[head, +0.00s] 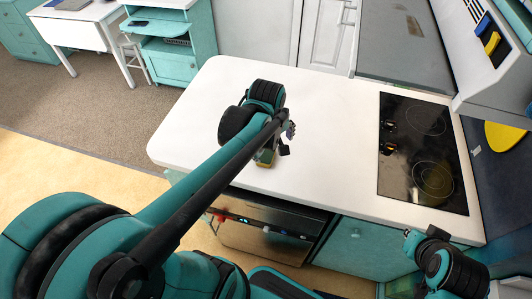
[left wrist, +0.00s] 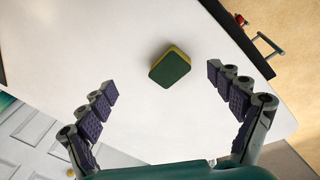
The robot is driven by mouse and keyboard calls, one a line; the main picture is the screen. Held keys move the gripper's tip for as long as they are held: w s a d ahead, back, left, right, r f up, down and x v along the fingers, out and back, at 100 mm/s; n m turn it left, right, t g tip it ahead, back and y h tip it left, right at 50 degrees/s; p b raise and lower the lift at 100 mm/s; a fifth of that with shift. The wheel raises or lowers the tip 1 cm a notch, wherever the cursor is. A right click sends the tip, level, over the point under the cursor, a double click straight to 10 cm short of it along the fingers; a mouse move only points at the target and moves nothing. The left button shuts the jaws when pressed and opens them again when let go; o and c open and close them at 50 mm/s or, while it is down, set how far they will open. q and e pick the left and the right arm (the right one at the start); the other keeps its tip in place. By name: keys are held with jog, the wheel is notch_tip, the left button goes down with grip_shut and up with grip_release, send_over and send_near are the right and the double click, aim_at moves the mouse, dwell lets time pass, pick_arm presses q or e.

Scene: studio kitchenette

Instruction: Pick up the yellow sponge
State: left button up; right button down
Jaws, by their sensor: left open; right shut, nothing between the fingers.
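The yellow sponge, with a dark green face and yellow sides, lies on the white counter in the left wrist view (left wrist: 170,68). My left gripper (left wrist: 162,84) is open, its two fingers apart; in that view the sponge appears between and slightly beyond the fingertips, untouched. In the head view the sponge (head: 265,160) shows only partly below my left gripper, near the counter's front edge; the arm and wrist hide much of it. My right gripper (head: 409,239) is shut and empty, low at the right, by the counter's front edge.
The white counter (head: 330,130) is clear around the sponge. A black cooktop (head: 425,150) with small dark items on it is at the right. Cabinet fronts (head: 355,245) and a bar handle (left wrist: 268,44) lie below the counter's edge.

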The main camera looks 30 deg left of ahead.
aim_at(267, 157)
pick_arm(q)
jog(key=w+a+n, duration=0.1)
jog(key=n, duration=0.1)
jog(key=w+a+f+n+g, duration=0.1)
jog(key=n, duration=0.1)
jog(key=w+a+f+n+g+p, duration=0.1)
jog(key=a+n, duration=0.1)
jog(key=shift+w+f, duration=0.25)
jog(key=shift+w, duration=0.1)
jog(key=shift+w+a+f+n+g, duration=0.15)
jog(key=shift+a+f+n+g, duration=0.25)
jog(key=shift+n, duration=0.4)
notch_tip(267, 157, down, 8)
jog(key=b, duration=0.2)
jog(key=shift+b, duration=0.35)
jog(key=shift+r, duration=0.1)
jog(key=c, duration=0.8)
jog(key=shift+c, duration=0.2)
jog(key=shift+r, duration=0.1)
